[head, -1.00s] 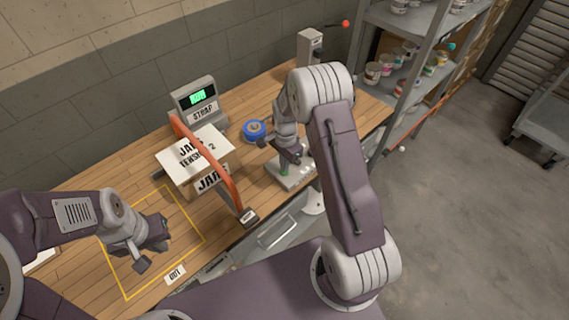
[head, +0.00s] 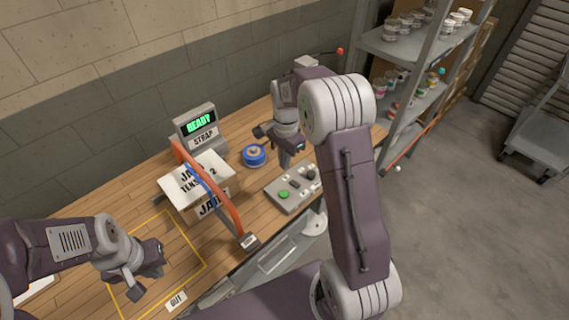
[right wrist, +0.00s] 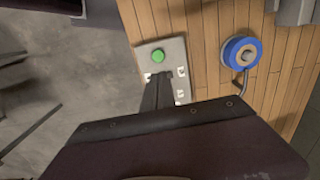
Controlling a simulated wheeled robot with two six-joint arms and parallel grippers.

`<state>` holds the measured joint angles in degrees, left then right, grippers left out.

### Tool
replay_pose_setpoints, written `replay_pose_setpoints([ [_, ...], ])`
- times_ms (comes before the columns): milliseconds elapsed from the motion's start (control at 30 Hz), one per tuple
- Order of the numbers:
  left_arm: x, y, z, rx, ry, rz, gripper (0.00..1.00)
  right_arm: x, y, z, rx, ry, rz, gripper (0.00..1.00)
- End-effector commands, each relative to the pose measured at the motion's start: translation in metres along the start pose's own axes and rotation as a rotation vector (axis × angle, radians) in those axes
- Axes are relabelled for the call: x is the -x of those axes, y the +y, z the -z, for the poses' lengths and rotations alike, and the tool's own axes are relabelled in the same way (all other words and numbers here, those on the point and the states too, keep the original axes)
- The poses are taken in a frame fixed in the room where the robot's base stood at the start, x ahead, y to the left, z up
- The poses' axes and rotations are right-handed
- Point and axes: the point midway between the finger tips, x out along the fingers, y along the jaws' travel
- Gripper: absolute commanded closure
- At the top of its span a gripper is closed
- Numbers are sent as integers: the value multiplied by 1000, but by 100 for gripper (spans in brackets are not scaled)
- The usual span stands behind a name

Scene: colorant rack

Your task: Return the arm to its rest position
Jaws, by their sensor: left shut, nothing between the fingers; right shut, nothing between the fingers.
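My right gripper (head: 281,140) is raised above the back part of the workbench, behind the control panel (head: 297,186) and to the right of the blue strap roll (head: 254,155). It is shut and empty. In the right wrist view its dark fingers (right wrist: 158,88) overlap the panel, close to the green button (right wrist: 159,56) in the picture. My left gripper (head: 146,276) is shut and empty over the yellow-outlined area at the front left. The right arm's big links cover part of the bench's right side.
A white-topped carton (head: 190,184) stands under an orange arch (head: 229,206), with a blue strap (head: 213,190) across it. The display (head: 199,124) behind reads READY. Metal shelves with tubs (head: 395,45) stand right of the bench. Open floor (head: 460,230) lies beyond.

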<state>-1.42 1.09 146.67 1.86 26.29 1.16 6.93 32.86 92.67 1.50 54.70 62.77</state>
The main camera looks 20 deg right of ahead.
Motion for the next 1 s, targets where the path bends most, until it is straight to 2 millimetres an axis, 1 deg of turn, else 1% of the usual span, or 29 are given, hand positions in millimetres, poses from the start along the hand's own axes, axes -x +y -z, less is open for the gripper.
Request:
replay_pose_setpoints([
  [667,0,0,0,0,0,0,100,-1,0,0,2,0,1,100],
  [733,-1,0,0,0,0,0,100,6,-5,-4,14,9,18,100],
  [767,-2,0,0,0,0,0,100,14,-9,-5,21,18,37,100],
  [800,-3,0,0,0,0,0,100,24,-8,-12,34,25,52,100],
  [867,-6,0,-1,0,0,0,100,32,8,-29,58,24,51,100],
  [900,-7,0,-1,0,0,0,100,34,22,-42,93,24,52,100],
  [967,-8,0,-1,0,0,0,100,32,45,-60,190,27,53,100],
  [1000,-9,0,-1,0,0,0,100,28,60,-70,277,30,56,100],
])
